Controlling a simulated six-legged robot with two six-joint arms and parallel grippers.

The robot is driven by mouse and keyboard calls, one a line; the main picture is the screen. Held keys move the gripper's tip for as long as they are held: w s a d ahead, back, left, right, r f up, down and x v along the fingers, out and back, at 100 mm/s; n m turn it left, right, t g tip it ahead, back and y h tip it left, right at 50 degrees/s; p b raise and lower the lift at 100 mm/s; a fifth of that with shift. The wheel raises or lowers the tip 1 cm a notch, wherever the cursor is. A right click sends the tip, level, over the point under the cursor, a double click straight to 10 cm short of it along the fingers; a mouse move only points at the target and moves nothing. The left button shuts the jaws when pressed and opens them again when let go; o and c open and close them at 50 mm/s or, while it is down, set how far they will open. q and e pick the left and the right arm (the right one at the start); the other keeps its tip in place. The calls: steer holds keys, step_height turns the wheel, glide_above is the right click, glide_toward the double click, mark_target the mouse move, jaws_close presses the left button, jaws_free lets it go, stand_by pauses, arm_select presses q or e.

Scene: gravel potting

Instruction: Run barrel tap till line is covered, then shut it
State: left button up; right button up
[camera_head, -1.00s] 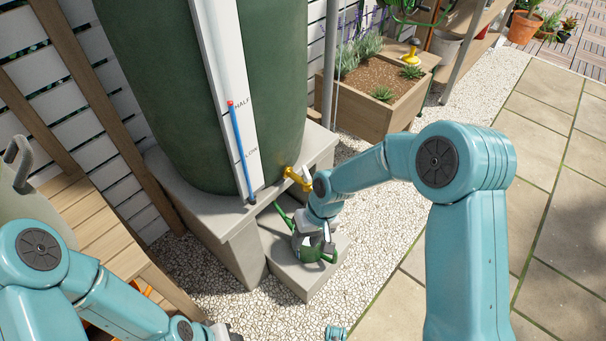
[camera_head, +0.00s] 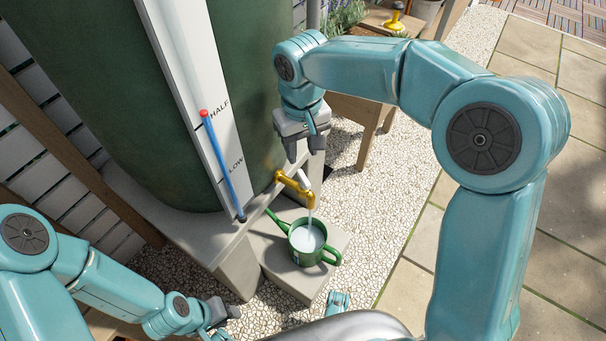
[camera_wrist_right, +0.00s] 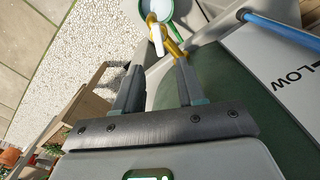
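The brass tap (camera_head: 292,183) with a white lever (camera_head: 304,179) sits low on the green barrel (camera_head: 245,100). A pale stream of water (camera_head: 310,218) falls from it into the green watering can (camera_head: 331,252). Whitish water (camera_head: 305,241) shows inside the can; I cannot make out a line there. My right gripper (camera_head: 304,152) is open and empty just above the tap, fingers pointing down. In the right wrist view, the tap (camera_wrist_right: 172,42) and lever (camera_wrist_right: 157,38) lie beyond the parted fingers (camera_wrist_right: 158,80). My left gripper (camera_head: 220,312) is low at the left, its fingers unclear.
The can stands on a grey block (camera_head: 285,275) beside the barrel's stone stand (camera_head: 200,235). A blue gauge tube (camera_head: 222,165) with a red top runs along the barrel's white scale. A wooden planter (camera_head: 360,112) stands behind my right arm. Gravel (camera_head: 375,200) to the right is clear.

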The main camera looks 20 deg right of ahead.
mark_target(304, 177)
steer(key=f, duration=0.2)
steer(key=f+b, duration=0.1)
steer(key=f, duration=0.2)
steer(key=f+b, duration=0.1)
steer(key=f, duration=0.1)
steer(key=shift+s+d+f, duration=0.1)
steer(key=shift+s+f, duration=0.05)
steer(key=shift+s, duration=0.15)
steer(key=shift+f+b, duration=0.3)
steer(key=shift+f, duration=0.3)
jaws_close()
